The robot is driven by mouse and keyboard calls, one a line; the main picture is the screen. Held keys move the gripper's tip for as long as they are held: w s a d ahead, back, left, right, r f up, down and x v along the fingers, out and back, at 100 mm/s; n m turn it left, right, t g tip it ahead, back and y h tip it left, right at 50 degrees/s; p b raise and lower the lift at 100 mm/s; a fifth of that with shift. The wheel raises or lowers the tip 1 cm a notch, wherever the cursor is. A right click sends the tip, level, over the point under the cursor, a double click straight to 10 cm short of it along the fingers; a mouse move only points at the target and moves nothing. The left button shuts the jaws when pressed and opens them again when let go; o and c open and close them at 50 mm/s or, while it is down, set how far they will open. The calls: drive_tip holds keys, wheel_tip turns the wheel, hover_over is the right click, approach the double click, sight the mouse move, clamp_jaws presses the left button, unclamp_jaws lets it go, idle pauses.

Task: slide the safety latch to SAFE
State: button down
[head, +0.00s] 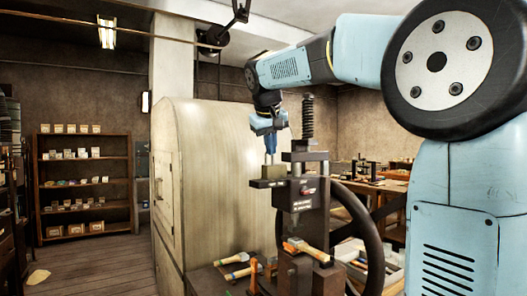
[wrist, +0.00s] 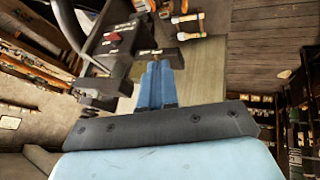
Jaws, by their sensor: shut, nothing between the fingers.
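The handwheel press (head: 300,200) stands at the middle right of the head view, with a dark frame and a coiled spring on top. A small red part (head: 307,191), possibly the safety latch, shows on its dark head; I cannot tell its position or read its labels. It also shows in the wrist view (wrist: 112,36) at upper left, with pale label plates near it. My gripper (head: 270,160) points down with its blue fingers together and empty, just left of the press head. In the wrist view its fingertips (wrist: 160,62) overlap the press's edge; contact is unclear.
The large handwheel (head: 372,235) rises at the press's right. A hammer (head: 307,249) and other wooden-handled tools lie at the press's foot. A big cream cabinet (head: 205,180) stands behind to the left. A shelf of small boxes (head: 84,180) is against the far wall.

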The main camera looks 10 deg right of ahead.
drive_tip(key=w+a+r+h, duration=0.1)
drive_tip(key=w+a+r, duration=0.1)
drive_tip(key=w, duration=0.3)
drive_tip(key=w+a+r, duration=0.3)
drive_tip(key=w, duration=0.3)
drive_tip(key=shift+t+h, duration=0.3)
drive_tip(key=shift+h, duration=0.1)
approach(266, 161)
drive_tip(key=shift+x, duration=2.1)
